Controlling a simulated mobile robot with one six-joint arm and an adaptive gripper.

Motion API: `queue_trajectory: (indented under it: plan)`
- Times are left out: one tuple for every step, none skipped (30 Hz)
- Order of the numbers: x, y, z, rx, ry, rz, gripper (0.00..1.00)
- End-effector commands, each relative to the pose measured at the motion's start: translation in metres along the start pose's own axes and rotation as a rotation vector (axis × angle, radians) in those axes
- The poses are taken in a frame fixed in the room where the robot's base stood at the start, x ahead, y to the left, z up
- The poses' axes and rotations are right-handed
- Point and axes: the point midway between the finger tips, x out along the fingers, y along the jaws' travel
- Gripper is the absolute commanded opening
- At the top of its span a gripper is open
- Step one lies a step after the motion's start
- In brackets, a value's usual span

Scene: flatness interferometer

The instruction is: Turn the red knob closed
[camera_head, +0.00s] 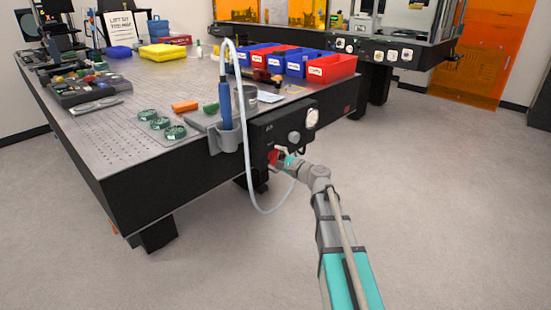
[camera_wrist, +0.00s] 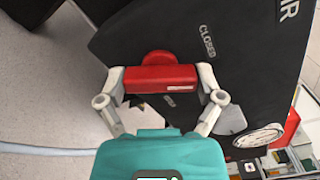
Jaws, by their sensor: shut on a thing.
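The red knob (camera_wrist: 160,78) is a bar-shaped handle on a round red base, on a black panel (camera_wrist: 240,45) marked "CLOSED" and "AIR". In the wrist view its bar lies across the picture between the two fingers of my gripper (camera_wrist: 159,82), which is shut on it at both ends. The "CLOSED" label stands to the upper right of the knob. A second small label below the knob is partly hidden and not readable. In the head view the red knob (camera_head: 273,158) shows at the panel's lower left, partly covered by my gripper (camera_head: 281,159).
A white gauge (camera_wrist: 258,136) and a grey round knob (camera_head: 293,137) sit on the same panel. A blue-handled tool (camera_head: 225,105) stands in a grey holder, and its pale hose (camera_head: 248,180) loops down close to my gripper. The floor in front is clear.

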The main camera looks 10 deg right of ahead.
Motion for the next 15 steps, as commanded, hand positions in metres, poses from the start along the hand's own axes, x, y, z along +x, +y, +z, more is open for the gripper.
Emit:
queue_trajectory:
  plan:
    - [0.0020, -0.0012, -0.0008, -0.041, 0.000, -0.002, 0.38]
    - [0.0020, -0.0012, -0.0008, -0.070, 0.000, -0.002, 0.38]
    - [0.0020, -0.0011, -0.0008, -0.107, 0.000, -0.002, 0.38]
    - [0.0020, -0.0012, -0.0008, -0.135, 0.000, -0.002, 0.38]
    - [0.0020, -0.0012, -0.0008, -0.162, 0.000, -0.002, 0.38]
    - [0.0020, -0.0012, -0.0008, -0.197, 0.000, -0.002, 0.38]
    - [0.0020, -0.0012, -0.0008, -0.223, 0.000, -0.002, 0.38]
    - [0.0020, -0.0012, -0.0007, -0.248, 0.000, -0.002, 0.38]
    - [0.0020, -0.0012, -0.0007, -0.280, 0.000, -0.002, 0.38]
    - [0.0020, -0.0012, -0.0007, -0.302, 0.000, -0.002, 0.38]
    - [0.0020, -0.0012, -0.0007, -0.323, 0.000, -0.002, 0.38]
    - [0.0020, -0.0012, -0.0007, -0.350, 0.000, -0.002, 0.38]
    - [0.0020, -0.0012, -0.0007, -0.369, 0.000, -0.002, 0.38]
    - [0.0020, -0.0011, -0.0007, -0.385, 0.000, -0.002, 0.38]
    - [0.0020, -0.0012, -0.0007, -0.406, 0.000, -0.002, 0.38]
